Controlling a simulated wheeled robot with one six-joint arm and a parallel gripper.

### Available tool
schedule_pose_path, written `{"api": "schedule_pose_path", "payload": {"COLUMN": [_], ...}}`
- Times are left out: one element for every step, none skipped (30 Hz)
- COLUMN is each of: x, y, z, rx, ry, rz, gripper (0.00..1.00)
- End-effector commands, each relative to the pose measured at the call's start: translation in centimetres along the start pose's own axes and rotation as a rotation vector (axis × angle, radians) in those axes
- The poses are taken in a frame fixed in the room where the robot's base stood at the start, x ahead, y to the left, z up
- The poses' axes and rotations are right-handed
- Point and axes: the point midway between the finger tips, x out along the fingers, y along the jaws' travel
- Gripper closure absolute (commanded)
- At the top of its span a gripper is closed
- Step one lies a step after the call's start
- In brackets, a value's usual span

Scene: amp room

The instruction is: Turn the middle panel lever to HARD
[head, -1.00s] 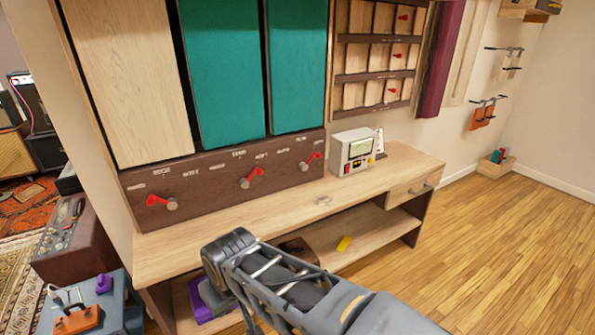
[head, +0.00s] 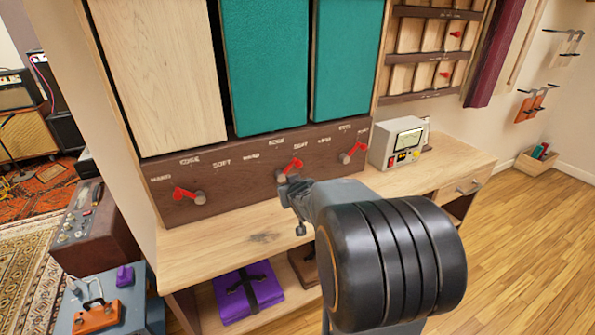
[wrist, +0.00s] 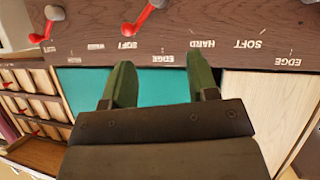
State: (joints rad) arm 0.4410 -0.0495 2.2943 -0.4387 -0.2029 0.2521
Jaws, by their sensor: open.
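The middle panel lever (head: 296,163) has a red handle and a grey knob on the dark brown strip. Its handle tilts up and right, toward SOFT. In the upside-down wrist view, the middle lever (wrist: 145,17) is at the top, its handle pointing to SOFT. The HARD label (wrist: 202,43) lies to its right there. My gripper (wrist: 160,70) is open and empty, its two green fingers apart below the lever in that view. In the head view, my wrist is just below and in front of the middle lever; the fingertips are hard to make out there.
The left lever (head: 184,193) points to HARD; the right lever (head: 357,148) tilts up and right. Panels stand above the strip. A white meter box (head: 400,143) stands on the wooden bench (head: 225,238) to the right. A purple case (head: 245,290) is on the lower shelf.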

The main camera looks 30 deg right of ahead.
Motion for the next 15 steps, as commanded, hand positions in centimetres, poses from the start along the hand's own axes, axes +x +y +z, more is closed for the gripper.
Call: {"api": "schedule_pose_path", "payload": {"x": [2.1,2.9,3.8,4.4,4.9,5.4,5.8,6.0,6.3,6.5,6.6,6.7,6.7,6.8,6.9], "y": [2.0,2.9,4.0,4.7,5.3,6.1,6.6,7.1,7.6,7.9,8.2,8.5,8.8,8.9,9.1], "z": [0.8,0.7,0.8,0.9,1.1,1.2,1.4,1.6,1.9,2.0,2.2,2.4,2.5,2.6,2.7], "rx": [0.013,0.017,0.022,0.027,0.032,0.038,0.042,0.047,0.054,0.057,0.062,0.066,0.07,0.073,0.075], "ry": [0.064,0.108,0.163,0.202,0.237,0.283,0.312,0.34,0.373,0.395,0.414,0.437,0.451,0.463,0.475], "rz": [0.006,0.0,-0.012,-0.022,-0.033,-0.05,-0.064,-0.077,-0.094,-0.106,-0.117,-0.131,-0.14,-0.147,-0.156], "gripper": [0.46,0.46,0.46,0.46,0.46,0.46,0.46,0.46,0.46,0.46,0.46,0.46,0.46,0.46,0.46]}}
